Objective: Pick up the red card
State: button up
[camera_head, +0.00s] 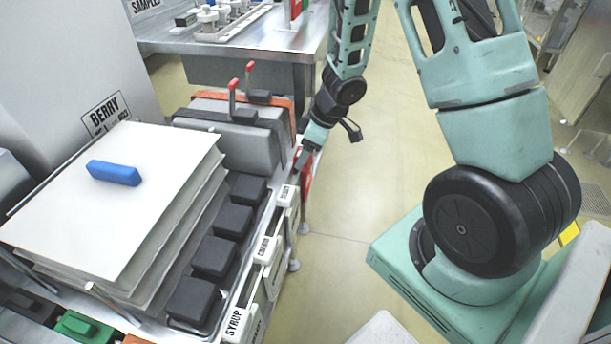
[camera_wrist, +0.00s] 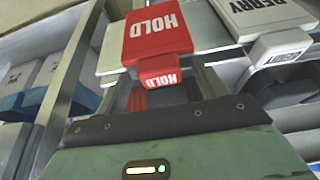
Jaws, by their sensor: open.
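The red card (camera_wrist: 158,36) bears the word HOLD in white and has a smaller red lip (camera_wrist: 160,69) at its lower edge, also marked HOLD. In the head view the red card (camera_head: 306,180) shows edge-on at the right side of the bench, just below my gripper (camera_head: 306,156). In the wrist view my gripper (camera_wrist: 163,84) is open, with one finger to each side of the red lip. The lip sits at or just beyond the fingertips; I cannot tell whether they touch it.
White cards, one marked BERRY (camera_wrist: 270,14), flank the red card. Label holders marked SYRUP (camera_head: 236,322) line the bench edge. A white stack (camera_head: 100,215) carries a blue block (camera_head: 114,173). Black blocks (camera_head: 213,257) stand beside it.

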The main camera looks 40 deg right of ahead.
jog(key=shift+r, duration=0.1)
jog(key=shift+c, duration=0.3)
jog(key=c, duration=1.3)
jog(key=shift+o, duration=0.2)
